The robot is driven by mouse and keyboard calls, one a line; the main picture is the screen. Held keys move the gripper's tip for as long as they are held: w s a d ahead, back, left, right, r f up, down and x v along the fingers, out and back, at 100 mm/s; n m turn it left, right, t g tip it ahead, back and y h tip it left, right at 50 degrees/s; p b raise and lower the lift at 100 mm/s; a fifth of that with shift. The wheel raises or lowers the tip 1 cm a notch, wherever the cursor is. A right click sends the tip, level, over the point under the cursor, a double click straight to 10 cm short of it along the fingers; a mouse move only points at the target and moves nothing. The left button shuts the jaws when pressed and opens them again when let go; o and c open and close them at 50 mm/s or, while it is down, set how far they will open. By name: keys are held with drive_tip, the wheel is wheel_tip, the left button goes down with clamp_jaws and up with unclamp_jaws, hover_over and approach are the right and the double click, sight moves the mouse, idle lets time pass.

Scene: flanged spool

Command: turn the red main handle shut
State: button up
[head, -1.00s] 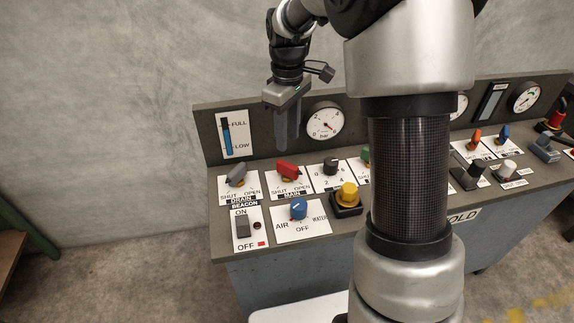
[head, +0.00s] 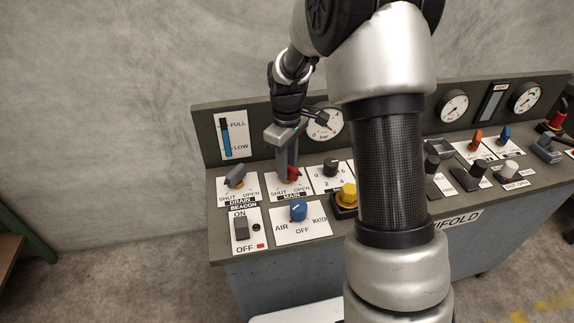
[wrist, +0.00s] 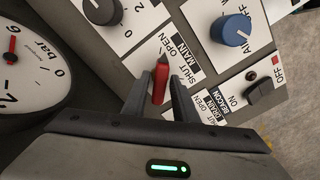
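The red main handle (head: 294,174) sits on a white plate marked SHUT, OPEN and MAIN, on the sloping panel. My gripper (head: 287,168) points down at it in the head view and hides part of it. In the wrist view the red handle (wrist: 160,82) lies between the two fingers of my gripper (wrist: 161,78), one on each side. The fingers are apart, with narrow gaps showing beside the handle; I see no clear grip on it. In the wrist view the handle runs nearly upright in the picture. Its exact setting between SHUT and OPEN is hard to tell.
The grey drain handle (head: 235,176) is close on the left, and the black knob (head: 331,167) close on the right. The blue selector (head: 298,210) and yellow knob (head: 347,194) are in front. A round gauge (head: 325,124) stands behind my gripper on the upright backboard.

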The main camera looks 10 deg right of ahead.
clamp_jaws()
drive_tip(key=shift+m, duration=0.4)
drive_tip(key=m, duration=0.3)
drive_tip(key=shift+p, duration=0.4)
drive_tip(key=m, duration=0.4)
drive_tip(key=shift+r+m+p, duration=0.1)
drive_tip(key=shift+m+p, duration=0.2)
drive_tip(key=shift+p, duration=0.1)
drive_tip(key=m+p, duration=0.1)
drive_tip(key=m, duration=0.3)
drive_tip(key=shift+w+m, duration=0.1)
drive_tip(key=shift+m, duration=0.2)
drive_tip(key=m+p, duration=0.1)
drive_tip(key=m, duration=0.3)
drive_tip(key=shift+m, duration=0.4)
